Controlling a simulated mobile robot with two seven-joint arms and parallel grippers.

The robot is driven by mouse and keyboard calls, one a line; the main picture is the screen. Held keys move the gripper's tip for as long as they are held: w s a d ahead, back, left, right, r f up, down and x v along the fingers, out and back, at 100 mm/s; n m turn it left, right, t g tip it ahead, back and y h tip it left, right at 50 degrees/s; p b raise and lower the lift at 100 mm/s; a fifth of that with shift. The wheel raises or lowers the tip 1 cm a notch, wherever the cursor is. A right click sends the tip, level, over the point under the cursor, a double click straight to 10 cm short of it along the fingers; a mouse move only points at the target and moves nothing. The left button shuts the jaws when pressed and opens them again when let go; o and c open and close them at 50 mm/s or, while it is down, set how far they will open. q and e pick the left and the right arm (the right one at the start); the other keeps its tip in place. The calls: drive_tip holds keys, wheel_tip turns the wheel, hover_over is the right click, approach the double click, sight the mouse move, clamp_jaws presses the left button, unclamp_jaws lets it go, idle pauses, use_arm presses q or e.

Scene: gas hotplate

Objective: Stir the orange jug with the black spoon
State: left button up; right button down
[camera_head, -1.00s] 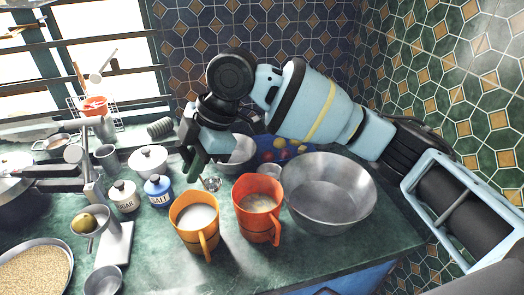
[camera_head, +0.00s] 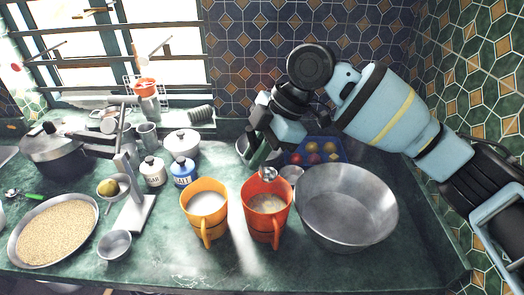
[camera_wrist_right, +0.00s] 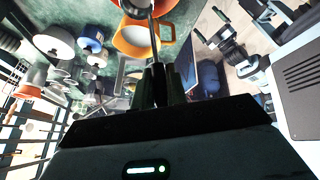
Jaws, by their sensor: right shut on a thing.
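My right gripper (camera_head: 262,148) is shut on the black spoon, whose dark handle is mostly hidden between the fingers. The spoon's silver bowl (camera_head: 268,173) is at the back rim of the red-orange jug (camera_head: 266,222); I cannot tell whether it touches. In the right wrist view the spoon's metal shaft (camera_wrist_right: 152,30) runs up toward the red-orange jug. A lighter orange jug (camera_head: 206,217) with white contents stands to its left and also shows in the wrist view (camera_wrist_right: 138,40). My left gripper is not in the head view; a small, unclear arm at the wrist view's upper right may be mine.
A large metal bowl (camera_head: 346,215) stands close right of the red-orange jug. Behind are a blue tray (camera_head: 335,157) of round items and a small metal bowl. Salt (camera_head: 184,173) and sugar (camera_head: 153,172) jars stand left. The counter in front of the jugs is clear.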

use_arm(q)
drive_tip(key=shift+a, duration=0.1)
use_arm(e)
drive_tip(key=shift+w+f, duration=0.1)
drive_tip(key=shift+f, duration=0.05)
drive_tip(key=shift+w+d+f+g, duration=0.2)
drive_tip(key=shift+w+f+g, duration=0.1)
drive_tip(key=shift+f, duration=0.2)
drive_tip(key=shift+w+d+f+g+y+b, duration=0.15)
drive_tip(key=shift+w+f+g+y+b, duration=0.15)
drive_tip(key=shift+f+b, duration=0.2)
drive_tip(key=shift+w+d+f+g+y+b, duration=0.2)
drive_tip(key=shift+f+y+b, duration=0.1)
drive_tip(key=shift+f+b, duration=0.15)
drive_tip(key=shift+w+d+f+m+b, duration=0.15)
drive_tip(key=shift+w+f+m+b, duration=0.1)
drive_tip(key=shift+f+m+b, duration=0.1)
drive_tip(key=shift+f+g, duration=0.3)
drive_tip(key=shift+f, duration=0.2)
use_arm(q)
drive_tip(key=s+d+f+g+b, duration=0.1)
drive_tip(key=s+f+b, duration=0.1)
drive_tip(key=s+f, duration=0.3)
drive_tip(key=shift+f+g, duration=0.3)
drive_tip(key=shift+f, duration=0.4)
use_arm(e)
wheel_tip(320, 180, down, 8)
drive_tip(key=shift+r, duration=0.1)
